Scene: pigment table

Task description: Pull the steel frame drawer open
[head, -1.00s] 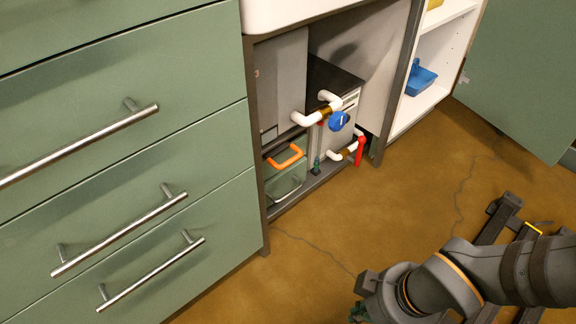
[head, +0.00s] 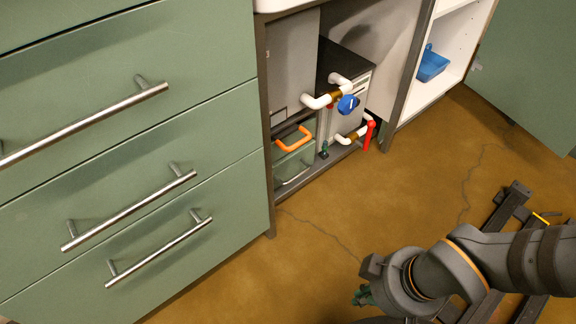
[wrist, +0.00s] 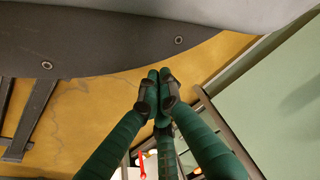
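At left in the head view stands a green cabinet with stacked drawer fronts, all shut. They bear an upper steel bar handle (head: 85,125), a middle one (head: 128,211) and a lower one (head: 160,249). In the dark-framed bay right of them sits a small green front (head: 296,166) with an orange handle (head: 293,139). I cannot tell which of these is the steel frame drawer. My gripper (head: 362,294) is low over the floor at lower right, apart from every handle. In the wrist view its green fingers (wrist: 158,77) meet at their dark tips with nothing between them.
White pipes with a blue knob (head: 348,104) and a red lever (head: 369,135) stick out beside the orange handle. A blue bin (head: 432,65) sits in the white shelf. An open green door (head: 530,75) is at right. The floor before the drawers is clear.

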